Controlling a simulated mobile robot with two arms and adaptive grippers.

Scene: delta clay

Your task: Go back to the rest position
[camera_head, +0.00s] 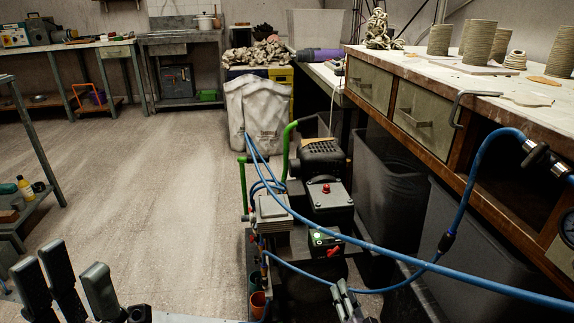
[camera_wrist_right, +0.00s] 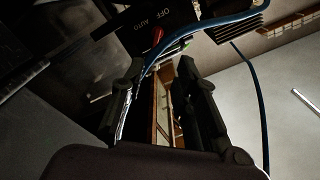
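My left gripper (camera_head: 78,272) is at the lower left of the head view, with its dark fingers pointing up and spread apart. Nothing shows between them. My right gripper (camera_head: 345,298) is at the bottom, right of centre, beside the compressor (camera_head: 322,195). In the right wrist view my right gripper (camera_wrist_right: 165,85) has its two fingers apart, with no object held between them. Beyond it is the dark switch box (camera_wrist_right: 178,22) with OFF and AUTO lettering and a red lever (camera_wrist_right: 158,36). In the head view this box (camera_head: 326,241) shows a green light.
A blue hose (camera_head: 380,252) crosses in front of the compressor to the right. A wooden workbench (camera_head: 440,75) with clay pots fills the right side, with grey bins (camera_head: 385,180) below. A metal shelf (camera_head: 35,170) stands at left. The floor (camera_head: 160,190) between is clear.

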